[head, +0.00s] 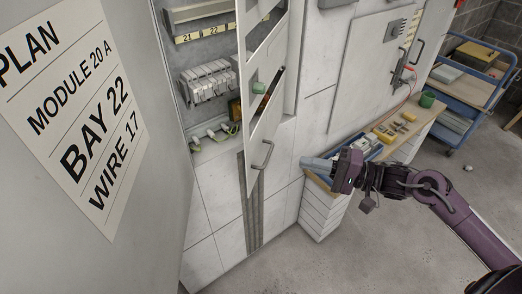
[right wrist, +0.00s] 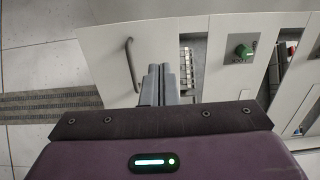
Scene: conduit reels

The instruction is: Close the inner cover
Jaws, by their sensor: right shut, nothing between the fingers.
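The inner cover (head: 264,130) is a light grey hinged panel with cut-outs and a bar handle (head: 262,155). It stands partly open in front of the cabinet's inside. My right gripper (head: 312,163) is to the right of the handle and apart from it in the head view. In the right wrist view its grey fingers (right wrist: 158,85) are together and empty. They overlap the cover (right wrist: 105,60) beside the handle (right wrist: 132,65); I cannot tell whether they touch it. A green knob (right wrist: 243,51) sits farther right on the panel. My left gripper is out of view.
Terminal blocks (head: 208,82) and a numbered strip (head: 207,32) show inside the cabinet. A bench with a blue tray (head: 362,150) and a green cup (head: 427,100) stands to the right. A blue cart (head: 470,90) is farther back. The floor in front is clear.

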